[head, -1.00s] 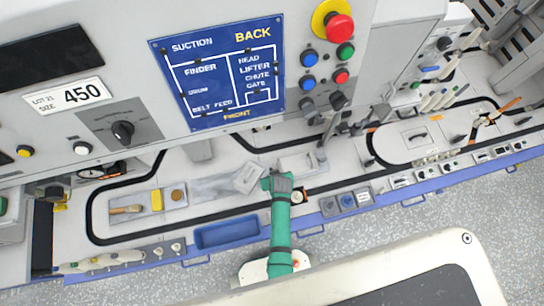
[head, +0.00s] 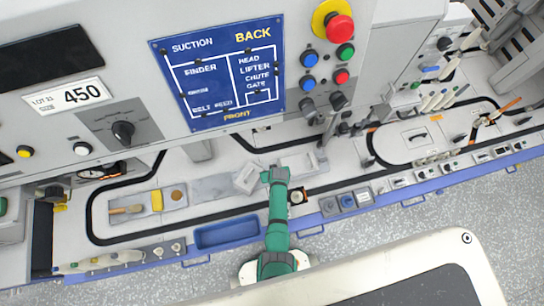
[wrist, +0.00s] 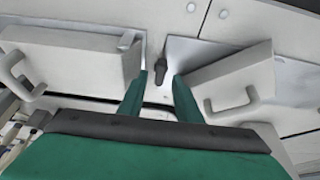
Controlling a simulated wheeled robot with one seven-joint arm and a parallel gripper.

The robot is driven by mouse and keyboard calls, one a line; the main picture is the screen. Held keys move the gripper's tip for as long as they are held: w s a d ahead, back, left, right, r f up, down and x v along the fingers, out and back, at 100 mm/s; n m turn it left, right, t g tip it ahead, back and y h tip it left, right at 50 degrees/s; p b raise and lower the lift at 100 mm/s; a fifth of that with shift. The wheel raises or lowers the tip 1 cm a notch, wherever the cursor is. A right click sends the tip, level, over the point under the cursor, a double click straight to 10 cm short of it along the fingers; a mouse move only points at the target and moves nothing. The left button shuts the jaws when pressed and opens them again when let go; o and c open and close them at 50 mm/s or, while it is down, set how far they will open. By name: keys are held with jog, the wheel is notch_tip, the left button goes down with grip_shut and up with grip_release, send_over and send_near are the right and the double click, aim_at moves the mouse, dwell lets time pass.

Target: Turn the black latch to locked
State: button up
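The black latch (wrist: 158,70) shows in the wrist view as a small dark upright knob on a pale surface, between two white blocks. My gripper (wrist: 160,79) is open, with one green finger on each side in the picture and the latch just beyond the gap between the tips. I see no contact between the fingers and the latch. In the head view my gripper (head: 275,172) is over the machine's deck beside a white block. I cannot make out the latch there; my arm may hide it.
In the wrist view, a left white block (wrist: 75,58) and a right white block (wrist: 232,82) with handles stand close to the fingers. In the head view, a blue tray (head: 227,233) lies left of my arm, and a round dial (head: 297,196) is just right of it.

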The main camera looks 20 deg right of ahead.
jog(key=shift+w+f, duration=0.3)
jog(key=shift+f, duration=0.35)
jog(key=shift+c, duration=0.7)
grip_shut()
